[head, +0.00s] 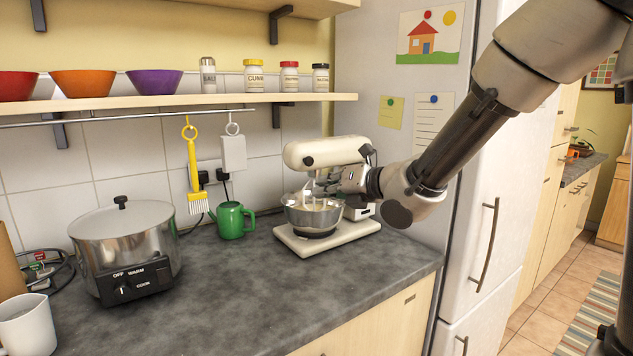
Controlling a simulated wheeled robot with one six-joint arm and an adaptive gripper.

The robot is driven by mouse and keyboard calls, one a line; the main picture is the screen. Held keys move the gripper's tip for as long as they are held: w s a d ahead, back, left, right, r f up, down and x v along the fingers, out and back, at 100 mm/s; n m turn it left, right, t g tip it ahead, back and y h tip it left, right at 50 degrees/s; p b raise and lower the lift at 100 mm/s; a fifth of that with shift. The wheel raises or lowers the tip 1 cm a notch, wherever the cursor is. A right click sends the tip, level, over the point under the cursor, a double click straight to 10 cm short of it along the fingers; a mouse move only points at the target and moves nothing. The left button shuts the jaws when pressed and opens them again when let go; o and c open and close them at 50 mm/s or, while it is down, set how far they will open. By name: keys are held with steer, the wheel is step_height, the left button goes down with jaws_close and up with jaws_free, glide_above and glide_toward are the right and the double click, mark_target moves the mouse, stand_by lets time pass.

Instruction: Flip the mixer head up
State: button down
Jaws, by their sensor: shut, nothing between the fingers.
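The cream stand mixer (345,231) stands on the grey counter near its right end. Its mixer head (322,151) looks about level, above a metal bowl (311,216) on the mixer base. The beater hangs from the head into the bowl. My gripper (328,184) is shut and empty, and it reaches in from the right just under the head, above the bowl's right rim. Whether its fingertips touch the head cannot be told. My gripper and wrist hide part of the mixer's column.
A shelf (200,100) with bowls and jars runs above. The fridge (400,120) is close behind on the right. The counter front (235,290) is clear.

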steer(key=w+a, duration=0.4)
steer(key=w, duration=0.3)
steer(key=shift+w+a+r, duration=0.15)
steer(key=shift+w+r, duration=0.05)
steer(key=shift+r, duration=0.2)
steer(key=shift+r, duration=0.1)
